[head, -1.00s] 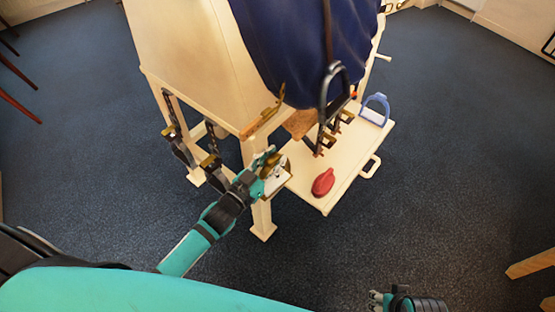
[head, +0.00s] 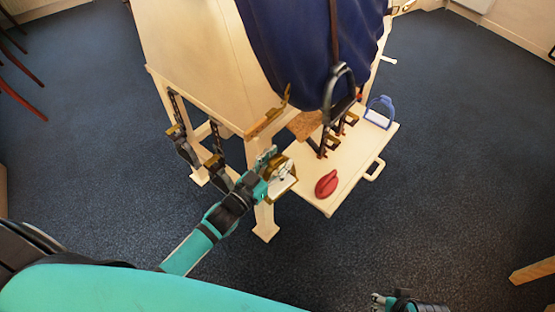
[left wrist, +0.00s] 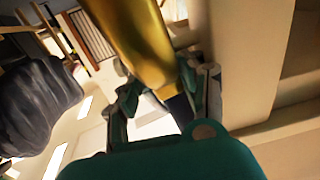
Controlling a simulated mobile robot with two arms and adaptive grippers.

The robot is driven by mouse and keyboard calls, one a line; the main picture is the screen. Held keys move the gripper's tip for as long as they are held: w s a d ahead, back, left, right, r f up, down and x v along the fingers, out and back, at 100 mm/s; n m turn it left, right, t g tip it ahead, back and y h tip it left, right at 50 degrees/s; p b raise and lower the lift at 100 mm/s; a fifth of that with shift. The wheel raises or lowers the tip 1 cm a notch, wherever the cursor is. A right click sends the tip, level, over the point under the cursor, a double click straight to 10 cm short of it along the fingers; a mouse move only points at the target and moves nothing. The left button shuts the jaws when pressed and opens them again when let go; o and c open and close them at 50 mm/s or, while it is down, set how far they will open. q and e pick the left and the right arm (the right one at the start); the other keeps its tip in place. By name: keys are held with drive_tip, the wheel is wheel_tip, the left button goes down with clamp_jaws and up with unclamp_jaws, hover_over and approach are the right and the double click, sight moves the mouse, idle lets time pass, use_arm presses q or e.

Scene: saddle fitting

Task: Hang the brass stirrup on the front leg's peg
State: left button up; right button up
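The brass stirrup (head: 294,180) is at my left gripper (head: 268,164), beside the stand's near front leg (head: 262,212). In the left wrist view, its gold bar (left wrist: 140,40) lies between the fingers of my left gripper (left wrist: 160,98), which look closed on it. The pale leg (left wrist: 238,60) stands close on the right there. I cannot make out the leg's peg; the gripper and stirrup may cover it. My right gripper (head: 378,300) is low in the head view, away from the stand; its finger opening is unclear.
A black stirrup (head: 338,88) hangs in front of the blue cloth (head: 290,50). The cream shelf (head: 315,165) bears a red oval object (head: 327,183) and a blue stirrup (head: 379,112). Dark straps with buckles (head: 181,140) hang on the stand's left side.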

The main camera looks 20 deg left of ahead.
use_arm(q)
drive_tip(key=shift+o, duration=0.2)
drive_tip(key=shift+a, duration=0.1)
drive_tip(key=shift+s+a+f, duration=0.15)
drive_tip(key=shift+s+a, duration=0.05)
drive_tip(key=shift+s, duration=0.25)
drive_tip(key=v, duration=1.1)
drive_tip(key=shift+d, duration=0.25)
